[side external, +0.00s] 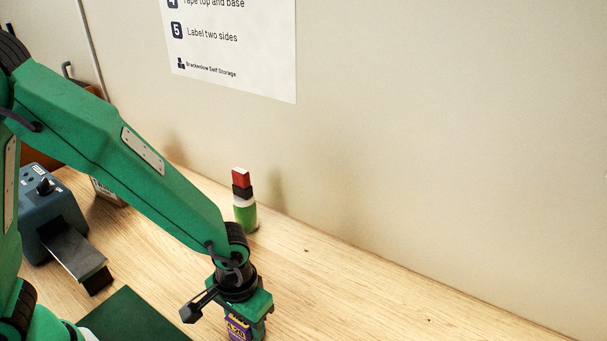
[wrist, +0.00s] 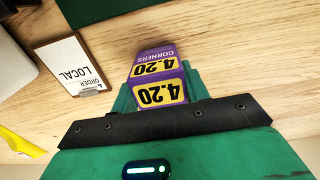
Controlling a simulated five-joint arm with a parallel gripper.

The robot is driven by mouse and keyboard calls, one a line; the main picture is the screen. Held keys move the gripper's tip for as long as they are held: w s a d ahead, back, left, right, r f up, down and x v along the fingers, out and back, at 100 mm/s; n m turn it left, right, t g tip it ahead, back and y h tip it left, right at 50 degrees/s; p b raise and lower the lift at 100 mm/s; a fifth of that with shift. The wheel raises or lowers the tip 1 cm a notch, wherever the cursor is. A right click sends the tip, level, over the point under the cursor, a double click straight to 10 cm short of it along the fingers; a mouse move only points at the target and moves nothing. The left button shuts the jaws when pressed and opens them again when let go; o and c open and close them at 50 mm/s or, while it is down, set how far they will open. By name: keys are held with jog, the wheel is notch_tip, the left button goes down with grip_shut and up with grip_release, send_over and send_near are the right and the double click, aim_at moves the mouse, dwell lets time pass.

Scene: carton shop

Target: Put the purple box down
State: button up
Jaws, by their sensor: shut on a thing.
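The purple box (side external: 238,329) has yellow labels reading 4.20 and CORNERS. It is held in my gripper (side external: 246,308), low over the wooden table at the bottom of the side view. In the wrist view the box (wrist: 157,72) sits between the green fingers of my gripper (wrist: 158,88), which are shut on it. The box's lower end is close to the picture's bottom edge in the side view, and I cannot tell whether it touches the table.
A dark green mat (side external: 134,318) lies left of my gripper. A blue-grey device (side external: 55,215) stands further left. A stack with a green base and red top (side external: 243,195) stands behind. A white LOCAL ORDER card (wrist: 70,66) shows in the wrist view. The table right is clear.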

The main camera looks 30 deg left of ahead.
jog(key=shift+f, duration=0.1)
jog(key=o, duration=1)
notch_tip(320, 180, up, 12)
jog(key=shift+r, duration=0.1)
dwell(0.5)
dwell(0.4)
